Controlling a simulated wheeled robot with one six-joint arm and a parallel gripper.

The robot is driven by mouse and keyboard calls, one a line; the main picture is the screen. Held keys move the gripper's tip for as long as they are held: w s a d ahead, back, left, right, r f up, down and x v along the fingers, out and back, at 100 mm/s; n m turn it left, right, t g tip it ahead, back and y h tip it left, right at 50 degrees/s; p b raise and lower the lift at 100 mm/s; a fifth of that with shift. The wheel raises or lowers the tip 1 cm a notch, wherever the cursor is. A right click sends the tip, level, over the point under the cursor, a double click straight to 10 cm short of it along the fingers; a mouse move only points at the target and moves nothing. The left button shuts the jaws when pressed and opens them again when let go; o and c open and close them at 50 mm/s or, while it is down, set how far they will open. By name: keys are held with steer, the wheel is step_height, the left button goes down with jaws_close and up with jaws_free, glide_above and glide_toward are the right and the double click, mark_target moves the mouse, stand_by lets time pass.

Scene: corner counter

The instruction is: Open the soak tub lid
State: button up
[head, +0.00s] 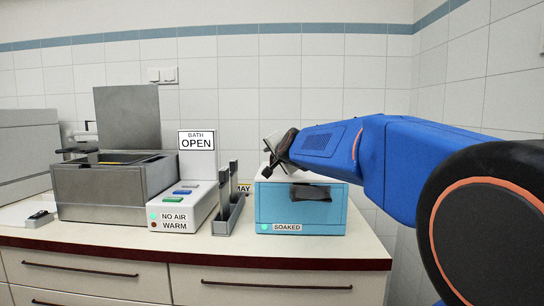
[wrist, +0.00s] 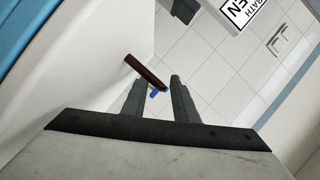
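The soak tub (head: 300,218) is a light blue box on the right of the counter in the head view, labelled SOAKED, with a green light. Its white top (head: 315,174) lies flat, so the lid looks shut. A dark piece (head: 310,192) shows at the top of its front. My gripper (head: 268,160) is above the tub's left part, reaching in from the right. In the wrist view my gripper (wrist: 157,88) has its two fingers apart and nothing held between them. A brown bar (wrist: 146,72) shows beyond the fingertips; I cannot tell whether they touch it.
A metal bath (head: 100,190) with a raised lid (head: 128,117) stands on the left, by a BATH OPEN sign (head: 197,140). A switch box (head: 180,212) reads NO AIR and WARM. A grey rack (head: 229,210) stands just left of the tub. Counter right of the tub is clear.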

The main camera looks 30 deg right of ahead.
jaws_close()
steer(key=shift+f, duration=0.1)
stand_by(1.4)
